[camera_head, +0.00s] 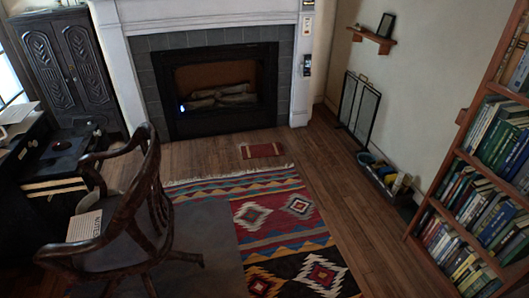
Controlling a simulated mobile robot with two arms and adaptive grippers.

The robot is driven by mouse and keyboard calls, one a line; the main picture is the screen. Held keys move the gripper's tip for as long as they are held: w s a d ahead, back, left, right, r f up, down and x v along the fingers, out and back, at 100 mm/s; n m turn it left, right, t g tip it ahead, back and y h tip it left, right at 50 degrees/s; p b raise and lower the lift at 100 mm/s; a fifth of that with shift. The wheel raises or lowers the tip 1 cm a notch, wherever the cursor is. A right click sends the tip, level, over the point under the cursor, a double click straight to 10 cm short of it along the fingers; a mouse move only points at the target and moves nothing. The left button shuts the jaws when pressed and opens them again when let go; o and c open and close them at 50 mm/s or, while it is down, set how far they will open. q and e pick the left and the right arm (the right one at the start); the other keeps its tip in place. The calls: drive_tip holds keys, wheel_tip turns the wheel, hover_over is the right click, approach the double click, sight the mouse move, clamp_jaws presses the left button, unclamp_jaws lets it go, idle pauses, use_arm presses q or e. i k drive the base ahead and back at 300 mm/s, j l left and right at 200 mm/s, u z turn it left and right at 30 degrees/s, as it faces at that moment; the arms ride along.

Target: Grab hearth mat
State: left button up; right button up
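The likely hearth mat (261,150) is a small red-brown rectangle with darker ends. It lies flat on the wooden floor in front of the fireplace (222,88), just beyond the far edge of the patterned rug. Nothing covers it. Neither of my grippers shows in the head view, and nothing of mine is seen near the mat.
A patterned rug (285,215) covers the middle floor, with a grey mat (205,245) over its left part. A wooden armchair (125,220) stands at left beside a dark desk (45,165). Bare floor (345,205) runs between.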

sight(250, 151)
drive_tip(key=i+l+z, duration=0.1)
drive_tip(key=i+z, duration=0.2)
drive_tip(key=i, duration=1.8)
drive_tip(key=i+j+u, duration=0.15)
drive_tip(key=i+u, duration=0.2)
drive_tip(key=i, duration=0.55)
drive_tip(key=i+l+u, duration=0.15)
drive_tip(key=i+u, duration=0.15)
drive_tip(key=i, duration=0.55)
